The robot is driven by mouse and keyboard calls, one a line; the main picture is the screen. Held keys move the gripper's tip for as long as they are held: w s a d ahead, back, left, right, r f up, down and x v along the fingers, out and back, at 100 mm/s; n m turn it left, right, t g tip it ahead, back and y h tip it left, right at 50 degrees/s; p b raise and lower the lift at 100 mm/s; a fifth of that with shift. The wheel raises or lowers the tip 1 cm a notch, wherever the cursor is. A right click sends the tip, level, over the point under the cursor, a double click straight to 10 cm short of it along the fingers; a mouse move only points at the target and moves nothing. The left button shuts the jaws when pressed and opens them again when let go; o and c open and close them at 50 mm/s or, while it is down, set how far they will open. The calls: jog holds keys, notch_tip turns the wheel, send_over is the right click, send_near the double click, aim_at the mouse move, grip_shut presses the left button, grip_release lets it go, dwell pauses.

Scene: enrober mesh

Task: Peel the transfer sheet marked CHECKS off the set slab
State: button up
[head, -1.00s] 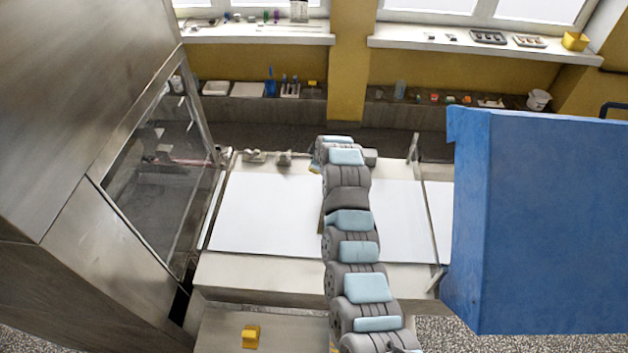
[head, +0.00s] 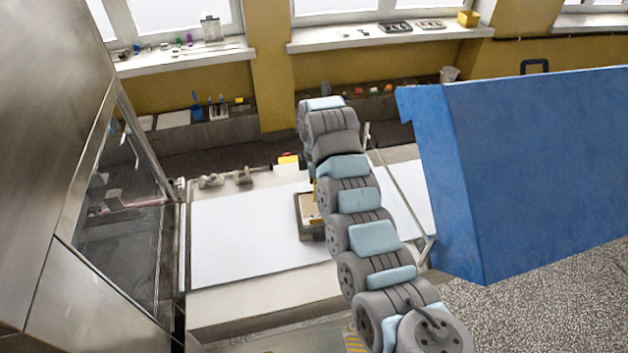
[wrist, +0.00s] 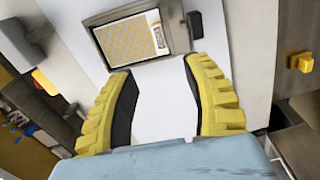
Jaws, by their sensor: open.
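A shallow frame (wrist: 178,28) with dark and metal edges lies on the white surface in the wrist view. Inside it is a sheet with a yellow and pale checked pattern (wrist: 128,40); no lettering is legible, and I cannot make out the slab. In the head view the frame (head: 304,232) shows beside my arm, which hides its right part. My gripper (wrist: 161,67) is open and empty, its yellow, dark-padded fingers reaching toward the frame's near edge. Whether they touch it I cannot tell. The head view largely hides the gripper behind my arm.
The white surface (head: 235,238) is clear left of the frame. A steel housing with a glass panel (head: 120,215) stands at the left, and a large blue box (head: 540,175) at the right. A yellow knob (wrist: 302,62) shows at the wrist view's right.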

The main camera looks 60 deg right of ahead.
aim_at(316, 216)
notch_tip(316, 216, down, 13)
jog(key=shift+w+f, duration=0.15)
jog(key=shift+f, duration=0.6)
grip_shut()
dwell(0.5)
